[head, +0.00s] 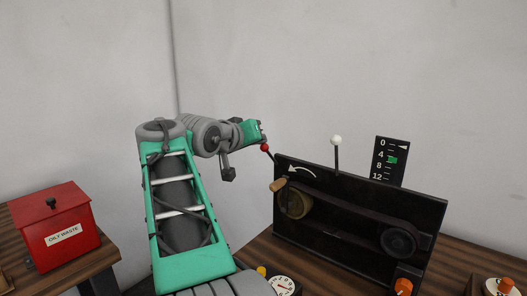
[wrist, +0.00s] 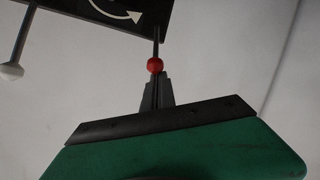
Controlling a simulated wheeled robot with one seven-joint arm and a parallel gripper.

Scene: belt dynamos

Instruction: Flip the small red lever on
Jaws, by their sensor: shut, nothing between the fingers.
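The small red lever (head: 265,148) has a red ball on a thin dark rod at the upper left corner of the black panel (head: 345,220). In the head view the rod leans up and left from the panel. My gripper (head: 262,133) is just above and behind the red ball. In the wrist view the red ball (wrist: 155,65) sits right at the tips of my shut grey fingers (wrist: 156,88). The fingers hold nothing; whether they touch the ball I cannot tell.
A white-knobbed lever (head: 336,141) stands on the panel's top edge, right of the red one. A scale plate (head: 390,160) rises behind. The panel carries a belt, pulleys and a wooden crank handle (head: 278,185). A red waste box (head: 55,225) stands on the left table.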

